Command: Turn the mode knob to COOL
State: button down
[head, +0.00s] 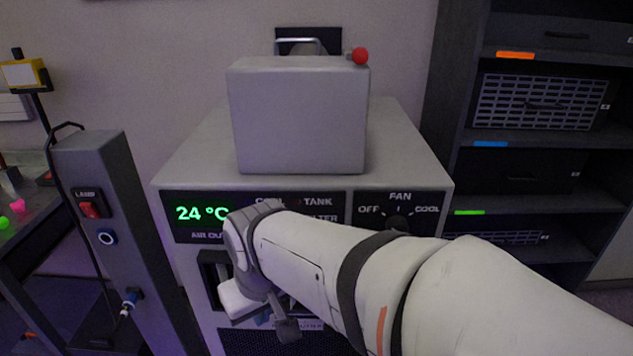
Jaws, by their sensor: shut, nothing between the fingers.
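The mode knob (398,223) is a dark round knob on the black FAN panel (425,225) at the right of the grey unit's front. OFF is printed at its left and COOL at its right, with a mark between them above. My arm hides part of the panel's lower edge, and I cannot tell which way the knob points. My gripper (275,321) hangs below and left of the knob, in front of the unit's lower front. It is shut and empty, apart from the knob, and partly hidden by my wrist.
A left display (203,213) reads 24 °C. A grey post (95,185) with a red switch stands left. Dark shelves (540,140) stand right.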

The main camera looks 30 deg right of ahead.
aim_at(398, 223)
jog(key=z, duration=1.5)
jog(key=k, duration=1.55)
jog(key=z, duration=0.7)
jog(key=i, duration=1)
